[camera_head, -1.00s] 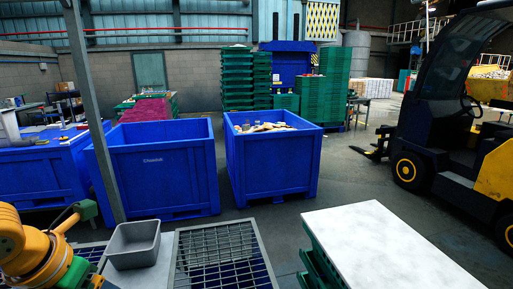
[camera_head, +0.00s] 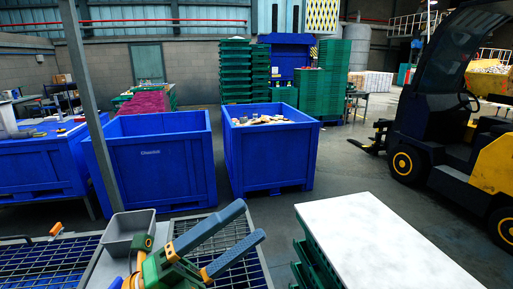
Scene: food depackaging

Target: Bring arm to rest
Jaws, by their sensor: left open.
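My left gripper (camera_head: 250,222) is in the lower middle of the head view. Its two long grey-blue fingers point up and right, spread apart with nothing between them. It is over the metal grating (camera_head: 262,262), just right of a small grey bin (camera_head: 118,232). My green and orange wrist partly hides the bin's lower right side. Whether the fingers touch the grating cannot be told. My right gripper is not in view.
A white-topped table (camera_head: 375,240) stands to the right. Blue crates (camera_head: 155,175) stand ahead; the middle one (camera_head: 268,165) holds packaged items. A forklift (camera_head: 440,150) is at the far right. Clear floor lies between the crates and forklift.

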